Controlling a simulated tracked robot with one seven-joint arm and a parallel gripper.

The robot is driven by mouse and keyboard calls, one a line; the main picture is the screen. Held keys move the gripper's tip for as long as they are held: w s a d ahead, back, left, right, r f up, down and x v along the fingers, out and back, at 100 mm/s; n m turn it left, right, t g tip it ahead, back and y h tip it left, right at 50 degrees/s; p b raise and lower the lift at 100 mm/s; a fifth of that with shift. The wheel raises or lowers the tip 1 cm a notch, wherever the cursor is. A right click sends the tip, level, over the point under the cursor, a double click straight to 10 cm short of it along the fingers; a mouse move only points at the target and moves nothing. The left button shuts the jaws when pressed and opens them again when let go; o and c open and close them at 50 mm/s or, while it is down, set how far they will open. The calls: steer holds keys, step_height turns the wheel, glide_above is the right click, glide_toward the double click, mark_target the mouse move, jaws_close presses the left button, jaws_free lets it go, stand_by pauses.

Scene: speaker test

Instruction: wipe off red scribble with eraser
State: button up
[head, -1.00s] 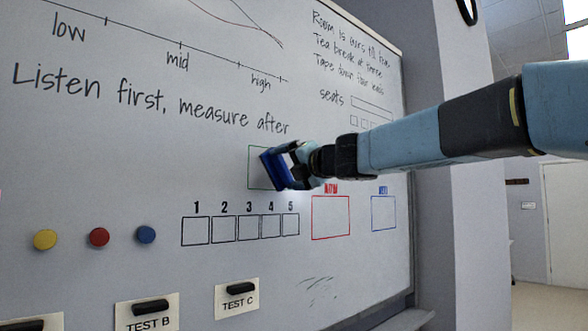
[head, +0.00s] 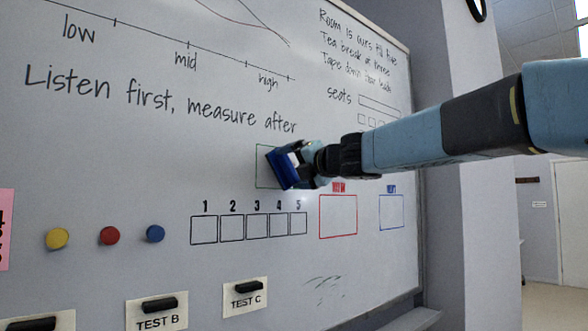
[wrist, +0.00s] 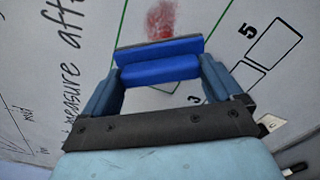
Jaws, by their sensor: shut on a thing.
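My gripper (head: 300,163) is shut on a blue eraser (head: 281,169) in front of the whiteboard. In the wrist view, the eraser (wrist: 158,62) lies across between the two fingers of my gripper (wrist: 158,82). A smudgy red scribble (wrist: 161,20) shows just beyond the eraser, inside a green-outlined box (wrist: 123,28). In the head view, the eraser and gripper cover most of this green box (head: 262,151), and the scribble is hidden. I cannot tell whether the eraser touches the board.
The whiteboard (head: 90,150) carries handwriting, numbered squares (head: 248,228), a red box (head: 338,217) and a blue box (head: 391,212). Yellow (head: 57,239), red (head: 110,235) and blue (head: 155,233) magnets sit at left. Labelled cards with black handles (head: 246,297) are below.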

steer(key=shift+x, duration=0.8)
steer(key=w+d, duration=0.4)
steer(key=d, duration=0.1)
steer(key=shift+w+d, duration=0.3)
steer(key=shift+w, duration=0.1)
stand_by(0.8)
steer(key=shift+s+a, duration=0.1)
steer(key=shift+a, duration=0.05)
steer(key=shift+s+a, duration=1.2)
steer(key=shift+a, duration=0.15)
steer(key=shift+s+a, duration=1.15)
steer(key=shift+a, duration=0.2)
steer(key=shift+v, duration=3.05)
steer(key=shift+d, duration=0.1)
